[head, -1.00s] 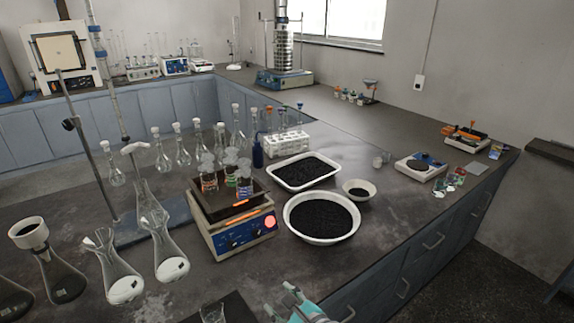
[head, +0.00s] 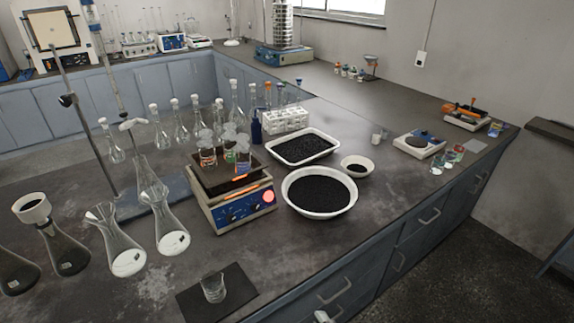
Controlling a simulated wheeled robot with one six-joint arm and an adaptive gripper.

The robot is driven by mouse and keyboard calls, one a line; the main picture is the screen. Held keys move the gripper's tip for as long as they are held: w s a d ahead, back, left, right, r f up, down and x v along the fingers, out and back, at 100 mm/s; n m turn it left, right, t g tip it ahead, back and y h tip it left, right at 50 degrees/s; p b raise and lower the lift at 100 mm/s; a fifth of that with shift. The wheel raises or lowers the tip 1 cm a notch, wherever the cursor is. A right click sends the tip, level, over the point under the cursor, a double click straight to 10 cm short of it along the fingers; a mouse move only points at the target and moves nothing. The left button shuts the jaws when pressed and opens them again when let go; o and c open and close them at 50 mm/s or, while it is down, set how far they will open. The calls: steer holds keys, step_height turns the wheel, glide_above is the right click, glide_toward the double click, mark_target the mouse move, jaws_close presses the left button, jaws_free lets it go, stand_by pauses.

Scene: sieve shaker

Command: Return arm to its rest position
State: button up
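My arm is almost wholly out of the head view. A small pale piece (head: 322,316) at the bottom edge, by the drawer fronts, may be the tip of my gripper. Too little shows to tell whether it is open, shut or holding anything. The sieve shaker (head: 284,57) stands on the back counter with its metal sieve stack (head: 283,24) upright on it; the top is cut off by the picture's edge.
A glass beaker (head: 213,289) stands on a dark mat (head: 240,281) near the front edge. A white bowl (head: 346,204) and a white tray (head: 277,152) hold black grains. A hotplate (head: 236,210) bears small beakers. Several flasks stand at left.

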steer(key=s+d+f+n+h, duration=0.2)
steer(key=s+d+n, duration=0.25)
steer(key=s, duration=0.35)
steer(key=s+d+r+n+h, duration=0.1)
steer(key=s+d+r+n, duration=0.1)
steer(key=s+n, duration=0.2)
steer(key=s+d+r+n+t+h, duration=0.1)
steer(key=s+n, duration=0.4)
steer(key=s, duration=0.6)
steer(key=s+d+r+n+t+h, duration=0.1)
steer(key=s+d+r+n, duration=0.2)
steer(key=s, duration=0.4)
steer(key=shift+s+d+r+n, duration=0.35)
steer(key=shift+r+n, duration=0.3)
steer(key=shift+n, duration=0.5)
